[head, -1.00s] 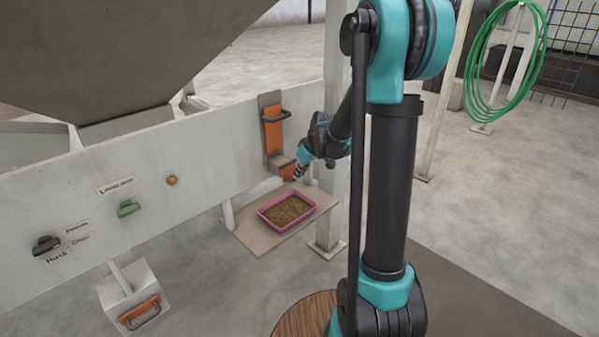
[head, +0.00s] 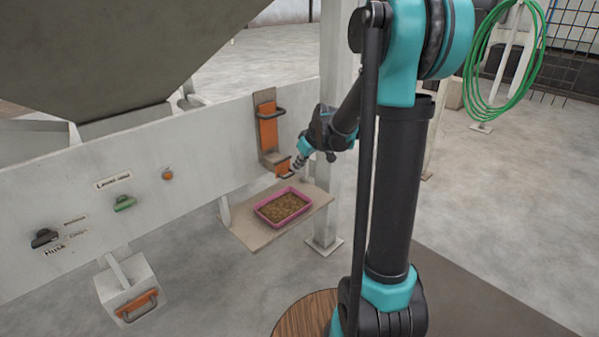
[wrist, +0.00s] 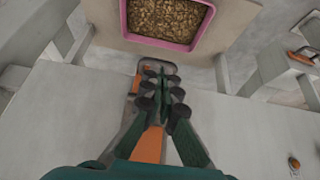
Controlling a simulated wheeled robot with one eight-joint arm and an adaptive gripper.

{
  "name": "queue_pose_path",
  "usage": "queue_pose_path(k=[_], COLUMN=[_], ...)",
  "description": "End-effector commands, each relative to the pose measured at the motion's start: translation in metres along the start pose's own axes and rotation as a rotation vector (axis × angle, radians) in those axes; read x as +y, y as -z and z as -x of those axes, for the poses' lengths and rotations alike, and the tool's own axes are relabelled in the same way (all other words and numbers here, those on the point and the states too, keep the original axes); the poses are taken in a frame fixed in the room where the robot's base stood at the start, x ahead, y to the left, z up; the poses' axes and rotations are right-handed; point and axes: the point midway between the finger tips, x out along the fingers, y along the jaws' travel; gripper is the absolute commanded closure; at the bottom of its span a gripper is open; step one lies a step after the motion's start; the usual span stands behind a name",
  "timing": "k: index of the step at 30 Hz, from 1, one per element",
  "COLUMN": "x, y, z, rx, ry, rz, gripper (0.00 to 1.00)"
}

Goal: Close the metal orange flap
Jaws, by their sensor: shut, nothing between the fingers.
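The orange metal flap (head: 283,165) sits at the lower end of an upright slot on the pale panel, with a dark loop handle (head: 287,175) sticking out. An orange plate (head: 268,130) with its own handle (head: 273,114) is above it. In the wrist view, an orange strip (wrist: 149,145) runs beneath my gripper and the loop handle (wrist: 142,64) shows just beyond the fingers. My gripper (head: 297,168) is shut and empty, close by the flap's handle; I cannot tell if it touches. The fingers (wrist: 160,90) partly hide the flap in the wrist view.
A pink tray (head: 258,214) of brown pellets stands on a board (head: 250,235) below the flap. A pale post (head: 328,190) stands just right of it. A second chute with an orange handled flap (head: 137,305) is at lower left. Knobs (head: 123,203) dot the panel.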

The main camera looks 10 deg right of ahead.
Motion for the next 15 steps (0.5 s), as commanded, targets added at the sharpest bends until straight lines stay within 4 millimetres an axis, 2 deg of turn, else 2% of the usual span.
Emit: queue_pose_path(k=[15], x=[0.001], y=[-0.005], z=[0.077], rx=[0.0], ry=[-0.001], rz=[-0.002], gripper=[1.0])
